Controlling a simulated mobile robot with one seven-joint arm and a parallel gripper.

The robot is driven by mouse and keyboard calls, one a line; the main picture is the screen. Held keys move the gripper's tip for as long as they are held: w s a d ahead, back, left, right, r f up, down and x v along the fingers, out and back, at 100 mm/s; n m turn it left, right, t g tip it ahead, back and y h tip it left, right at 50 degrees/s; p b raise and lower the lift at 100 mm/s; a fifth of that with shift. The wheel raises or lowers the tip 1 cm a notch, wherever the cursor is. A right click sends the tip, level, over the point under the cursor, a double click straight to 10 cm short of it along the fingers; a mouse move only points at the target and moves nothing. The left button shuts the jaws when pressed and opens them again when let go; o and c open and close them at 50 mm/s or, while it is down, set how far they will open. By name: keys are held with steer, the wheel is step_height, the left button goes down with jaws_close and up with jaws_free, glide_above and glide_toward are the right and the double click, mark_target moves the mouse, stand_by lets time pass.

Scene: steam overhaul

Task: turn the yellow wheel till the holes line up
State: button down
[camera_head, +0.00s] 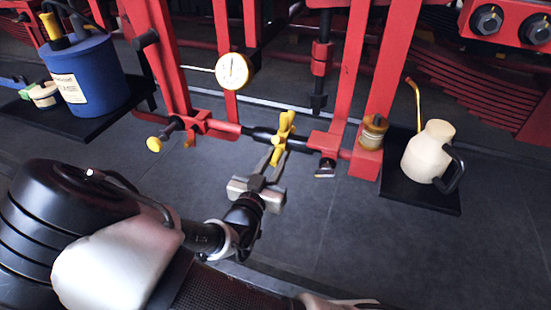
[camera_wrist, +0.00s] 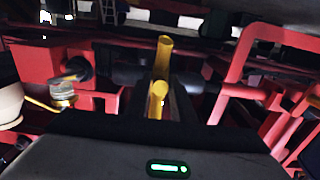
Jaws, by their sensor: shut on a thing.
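The yellow wheel (camera_head: 283,132) is a small spoked handwheel on a dark horizontal rod between red brackets in the head view. My gripper (camera_head: 275,158) reaches it from below, with its fingers shut on a lower part of the wheel. In the wrist view, yellow spokes (camera_wrist: 164,55) stand up between and beyond the dark fingers of my gripper (camera_wrist: 160,105). The gripper hides part of the wheel. I cannot make out the holes in either view.
A round dial gauge (camera_head: 235,71) stands left of the wheel. A yellow-knobbed pin (camera_head: 155,144) sticks out at the left bracket. A cream oil can (camera_head: 428,150) stands on a dark shelf at right, and a blue canister (camera_head: 88,75) at left. The floor below is clear.

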mark_target(274, 141)
steer(key=shift+r+p, duration=0.45)
steer(key=shift+r, duration=0.75)
steer(key=shift+r, duration=0.1)
steer(key=shift+w+d+r+p, duration=0.1)
steer(key=shift+w+r+p, duration=0.1)
steer(key=shift+r+p, duration=0.55)
steer(key=shift+w+r+p, duration=0.25)
steer(key=shift+r+p, duration=0.15)
steer(key=shift+r, duration=0.35)
steer(key=shift+d+r, duration=0.1)
steer(key=shift+w+r, duration=0.1)
steer(key=shift+r, duration=0.1)
steer(key=shift+w+d+r+p, duration=0.1)
steer(key=shift+w+r+p, duration=0.2)
steer(key=shift+p, duration=0.2)
steer(key=shift+r, duration=0.1)
